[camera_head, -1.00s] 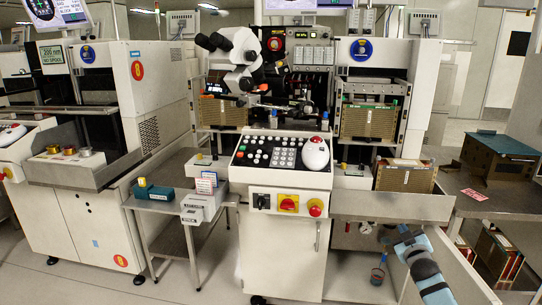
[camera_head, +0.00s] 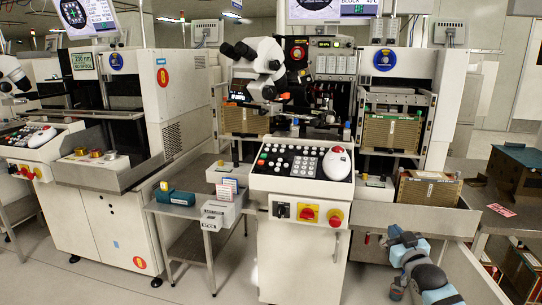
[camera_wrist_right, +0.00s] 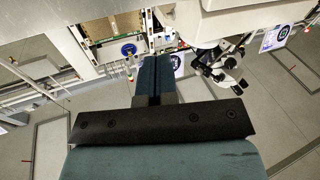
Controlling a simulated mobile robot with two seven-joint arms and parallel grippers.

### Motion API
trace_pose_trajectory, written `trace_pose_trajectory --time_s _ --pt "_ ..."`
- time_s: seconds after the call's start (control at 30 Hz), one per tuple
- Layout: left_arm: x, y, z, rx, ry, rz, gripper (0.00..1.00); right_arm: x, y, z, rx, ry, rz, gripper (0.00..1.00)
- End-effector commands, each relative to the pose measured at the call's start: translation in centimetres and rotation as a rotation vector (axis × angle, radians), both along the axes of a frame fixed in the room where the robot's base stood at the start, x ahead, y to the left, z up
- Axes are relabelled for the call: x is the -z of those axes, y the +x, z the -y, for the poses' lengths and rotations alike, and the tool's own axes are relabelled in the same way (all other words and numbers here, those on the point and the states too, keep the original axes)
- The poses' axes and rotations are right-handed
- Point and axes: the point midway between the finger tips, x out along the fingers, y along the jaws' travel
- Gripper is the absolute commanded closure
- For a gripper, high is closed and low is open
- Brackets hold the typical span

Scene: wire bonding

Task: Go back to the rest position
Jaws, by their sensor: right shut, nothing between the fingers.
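My right arm comes in at the bottom right of the head view, in front of the bonding machine's right-hand shelf. Its gripper end (camera_head: 396,240) is small and partly hidden by the arm. In the right wrist view the blue fingers (camera_wrist_right: 154,78) are together with nothing between them. They are apart from any object. My left gripper is not in view.
The machine's control console (camera_head: 302,172) stands in the middle, with a microscope (camera_head: 258,62) above it. A brown magazine (camera_head: 428,189) sits on the right shelf. A small side table (camera_head: 180,209) stands at left. Open floor (camera_head: 110,285) lies in front.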

Motion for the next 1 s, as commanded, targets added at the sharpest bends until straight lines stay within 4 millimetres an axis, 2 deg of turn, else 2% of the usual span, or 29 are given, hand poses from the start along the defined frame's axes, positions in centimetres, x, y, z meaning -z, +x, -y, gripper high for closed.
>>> trace_pose_trajectory --time_s 0.03,0.17,0.2,0.27,0.3,0.4,0.5,0.6,0.8,0.87,0.9,1.0 --pt "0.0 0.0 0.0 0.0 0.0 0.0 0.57 1.2 -2.0 -2.1 -0.033 0.005 -0.007 1.0" --pt "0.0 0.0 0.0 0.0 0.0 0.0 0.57 3.4 -8.0 -7.5 -0.124 0.032 -0.02 1.0" --pt "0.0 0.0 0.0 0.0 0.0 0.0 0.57 3.8 -10.3 -9.4 -0.154 0.046 -0.023 1.0" --pt "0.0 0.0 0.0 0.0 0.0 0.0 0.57 4.3 -14.1 -12.1 -0.202 0.073 -0.031 1.0" --pt "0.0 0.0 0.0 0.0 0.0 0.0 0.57 4.4 -16.6 -13.7 -0.233 0.094 -0.033 1.0" --pt "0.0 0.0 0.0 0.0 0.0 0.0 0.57 3.8 -22.4 -17.1 -0.295 0.151 -0.039 1.0" --pt "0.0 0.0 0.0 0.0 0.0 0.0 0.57 2.7 -27.1 -19.3 -0.34 0.205 -0.041 1.0" --pt "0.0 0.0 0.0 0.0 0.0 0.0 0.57 1.3 -30.9 -20.7 -0.37 0.255 -0.043 1.0" --pt "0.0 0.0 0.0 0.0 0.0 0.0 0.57 -1.8 -36.9 -22.2 -0.411 0.348 -0.042 1.0" --pt "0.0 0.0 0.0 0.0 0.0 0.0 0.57 -2.9 -38.5 -22.4 -0.419 0.376 -0.041 1.0" --pt "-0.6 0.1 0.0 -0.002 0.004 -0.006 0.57 -3.8 -38.8 -22.4 -0.418 0.379 -0.046 1.0" --pt "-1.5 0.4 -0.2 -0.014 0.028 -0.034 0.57 -4.4 -38.2 -22.2 -0.399 0.358 -0.076 1.0"
